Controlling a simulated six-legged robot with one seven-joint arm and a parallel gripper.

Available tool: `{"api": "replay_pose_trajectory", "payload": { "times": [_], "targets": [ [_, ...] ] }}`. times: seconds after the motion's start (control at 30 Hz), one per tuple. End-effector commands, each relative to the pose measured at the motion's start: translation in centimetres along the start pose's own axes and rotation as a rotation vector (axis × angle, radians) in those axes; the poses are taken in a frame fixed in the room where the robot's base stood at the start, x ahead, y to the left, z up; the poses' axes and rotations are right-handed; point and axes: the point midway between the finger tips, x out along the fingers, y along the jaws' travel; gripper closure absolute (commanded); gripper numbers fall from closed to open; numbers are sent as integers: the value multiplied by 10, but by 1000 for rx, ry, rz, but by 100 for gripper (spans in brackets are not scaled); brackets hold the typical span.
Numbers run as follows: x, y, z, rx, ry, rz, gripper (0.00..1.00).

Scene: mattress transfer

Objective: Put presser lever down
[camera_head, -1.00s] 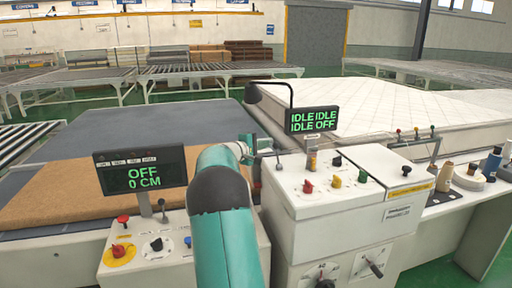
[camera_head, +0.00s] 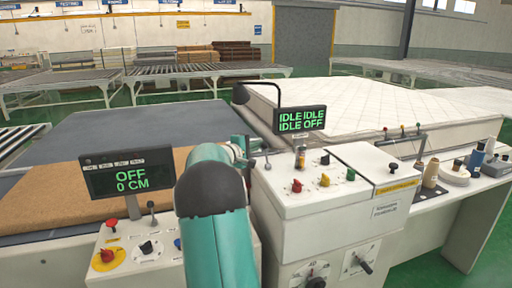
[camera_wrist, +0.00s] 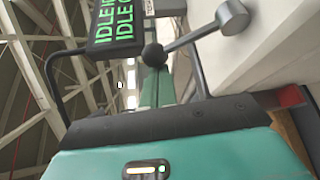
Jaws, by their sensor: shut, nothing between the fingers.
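The presser lever appears to be the small metal lever with a dark ball knob (camera_head: 267,155) on the left side of the white control box (camera_head: 320,215). In the wrist view the lever's rod (camera_wrist: 193,35) runs from a round metal hub to the black knob (camera_wrist: 154,54). The lever stands roughly upright, somewhat tilted. My gripper (camera_head: 246,152) is beside the lever, on its left, partly hidden behind my teal arm. In the wrist view my shut, empty gripper (camera_wrist: 157,80) points towards the knob; whether it touches cannot be told.
A display reading IDLE and OFF (camera_head: 301,119) stands above the control box. A left display (camera_head: 130,175) reads OFF, 0 CM, above a panel with a red button (camera_head: 107,256). A brown pad (camera_head: 45,200) lies on the left bed. A white mattress (camera_head: 370,105) lies behind.

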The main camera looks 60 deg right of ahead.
Motion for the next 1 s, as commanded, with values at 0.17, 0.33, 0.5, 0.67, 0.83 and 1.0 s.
{"api": "replay_pose_trajectory", "payload": {
  "times": [0.17, 0.33, 0.5, 0.67, 0.83, 1.0],
  "targets": [
    [-1, 1, 2, 22, 0, 13, 100],
    [-2, 2, 3, 42, 0, 25, 100],
    [-3, 3, 5, 68, 0, 41, 100],
    [-6, 5, 9, 119, -1, 71, 100],
    [-10, 7, 16, 215, 0, 128, 100],
    [-17, 9, 27, 351, 0, 209, 100]
  ]
}}
